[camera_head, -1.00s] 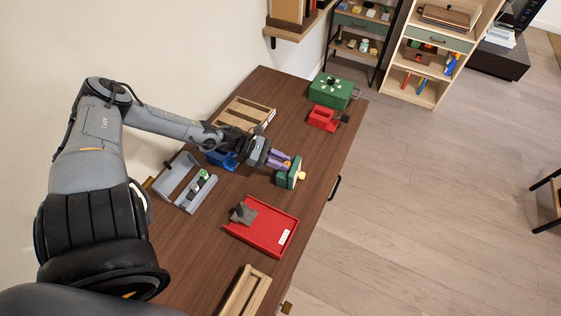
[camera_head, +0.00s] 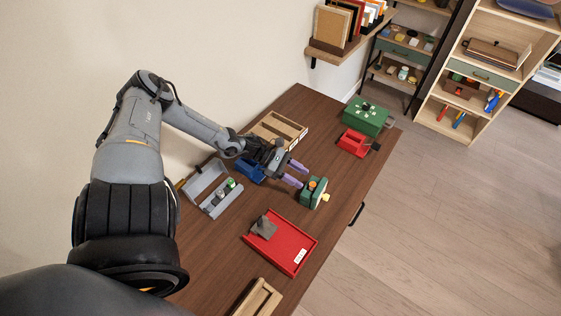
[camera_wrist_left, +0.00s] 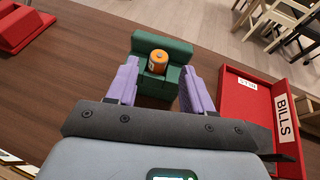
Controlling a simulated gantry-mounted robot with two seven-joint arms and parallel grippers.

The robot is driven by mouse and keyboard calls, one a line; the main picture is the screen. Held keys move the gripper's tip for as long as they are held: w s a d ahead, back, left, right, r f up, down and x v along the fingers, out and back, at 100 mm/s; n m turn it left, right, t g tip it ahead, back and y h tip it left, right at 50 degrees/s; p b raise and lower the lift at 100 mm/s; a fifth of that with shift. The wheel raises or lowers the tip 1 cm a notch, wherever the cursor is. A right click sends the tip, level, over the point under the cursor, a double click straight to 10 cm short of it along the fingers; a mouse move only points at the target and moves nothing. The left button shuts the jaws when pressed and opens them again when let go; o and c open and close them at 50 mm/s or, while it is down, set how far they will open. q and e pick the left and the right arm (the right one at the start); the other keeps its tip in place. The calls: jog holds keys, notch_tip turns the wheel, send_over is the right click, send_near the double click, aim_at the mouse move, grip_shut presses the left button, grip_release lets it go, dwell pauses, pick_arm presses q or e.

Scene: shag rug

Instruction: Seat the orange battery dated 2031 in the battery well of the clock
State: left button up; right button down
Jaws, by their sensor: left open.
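In the wrist view the fingers (camera_wrist_left: 158,80) stand either side of the battery, with gaps. My right gripper is not in view.
A grey tray (camera_head: 193,190) holds other small cylinders at left. A blue object (camera_head: 250,171) lies under my left wrist. A red tray (camera_head: 290,262) marked BILLS stands near the clock. A wooden tray (camera_head: 293,128), red object (camera_head: 353,143) and green box (camera_head: 364,117) stand farther back.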

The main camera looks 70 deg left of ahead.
pick_arm(q)
jog(key=p+v, duration=0.3)
jog(key=v, duration=0.5)
jog(key=shift+s+a, duration=0.15)
jog(key=shift+a, duration=0.05)
jog(key=shift+r, duration=0.1)
